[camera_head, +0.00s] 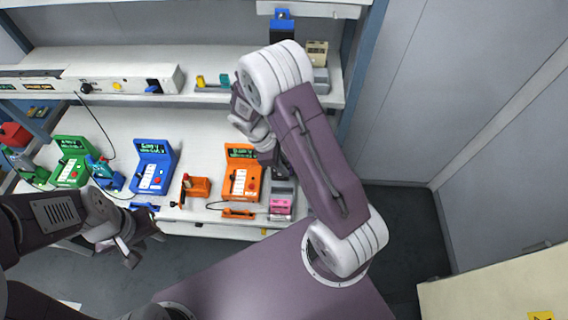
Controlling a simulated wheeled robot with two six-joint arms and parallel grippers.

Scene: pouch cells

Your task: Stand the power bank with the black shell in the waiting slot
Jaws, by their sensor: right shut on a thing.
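My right gripper (276,166) reaches down over the bench, just right of the orange tester (242,176). It is shut on a small dark object (280,172), mostly hidden by my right wrist and forearm. I cannot tell for sure that this is the power bank with the black shell. Below it is a grey holder (283,188) with a pink block (281,207) at its front. I cannot tell whether the holder is the waiting slot or whether the dark object touches it. My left gripper (133,258) hangs in front of the bench, apart from everything; its jaws are unclear.
A blue tester (153,168) and a green tester (71,163) stand farther left, with black cables near them. An orange clamp-like fixture (195,187) sits between the blue and orange testers. A shelf (215,94) with small items runs behind. Floor right of the bench is clear.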

